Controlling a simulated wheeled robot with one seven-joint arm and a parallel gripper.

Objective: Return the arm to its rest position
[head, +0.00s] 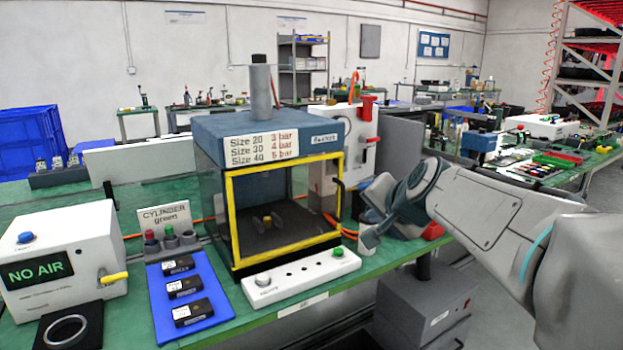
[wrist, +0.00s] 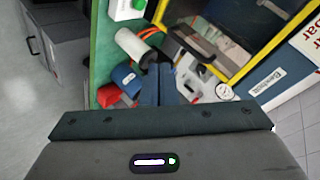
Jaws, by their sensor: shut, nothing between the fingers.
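My arm reaches in from the right in the head view. My gripper (head: 369,236) is in front of the right end of the bench, just right of the yellow-framed test chamber (head: 283,215). In the wrist view the fingers of my gripper (wrist: 160,82) are together and hold nothing. They point toward the bench beside the chamber. Part of the gripper is hidden behind my own wrist in the head view.
A white button panel (head: 301,278) lies before the chamber. A grey cabinet (head: 425,305) stands below my arm.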

